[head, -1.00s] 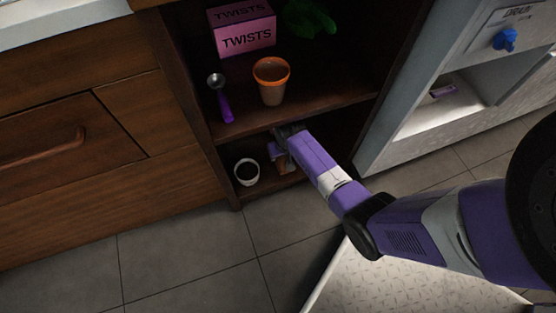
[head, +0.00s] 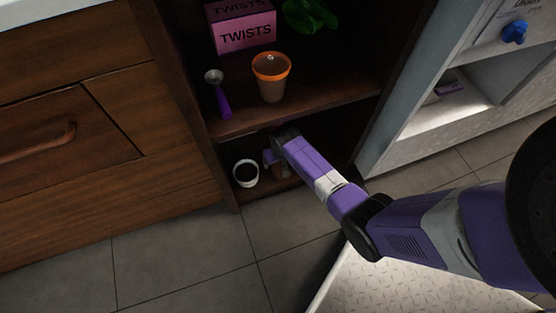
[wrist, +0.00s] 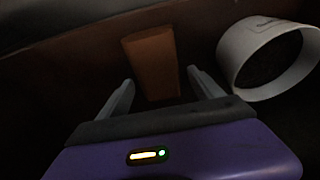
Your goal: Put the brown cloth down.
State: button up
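The brown cloth (wrist: 150,62) stands as a folded upright piece inside the dark lower shelf, ahead of my gripper in the wrist view. A small part of what looks like it shows in the head view (head: 281,172), mostly hidden by my arm. My gripper (wrist: 161,80) is open, with its two grey fingers spread to either side of the cloth's lower part. A dark gap shows on each side, so the fingers do not appear to pinch it. In the head view my gripper (head: 273,160) is inside the lower shelf, largely covered by the wrist.
The shelf board (head: 325,108) above holds an orange-rimmed pot (head: 271,82), a purple-handled scoop (head: 222,100) and a pink TWISTS box (head: 244,32).

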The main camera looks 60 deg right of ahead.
aim_at(279, 164)
jog(key=shift+r, duration=0.1)
jog(key=p+v, duration=0.4)
jog(key=v, duration=0.2)
jog(key=shift+r, duration=0.1)
jog(key=s+a+f+p, duration=0.1)
jog(key=s+a+p, duration=0.3)
jog(key=s+a, duration=0.45)
jog(key=s+a+r+n+t, duration=0.2)
jog(key=s+a+r+t, duration=0.4)
jog(key=a+r, duration=0.45)
jog(key=s+a+r+n+t, duration=0.1)
jog(key=s+r, duration=0.4)
jog(key=r, duration=1)
jog(key=s+a+r+n+t+y, duration=0.1)
jog(key=s+r+n+t, duration=0.2)
jog(key=r, duration=1.2)
jog(key=s+t, duration=0.2)
jog(key=shift+a+r+n+t+y, duration=0.2)
jog(key=shift+r+n+t+y, duration=0.1)
jog(key=shift+r+n, duration=0.1)
jog(key=shift+s, duration=0.15)
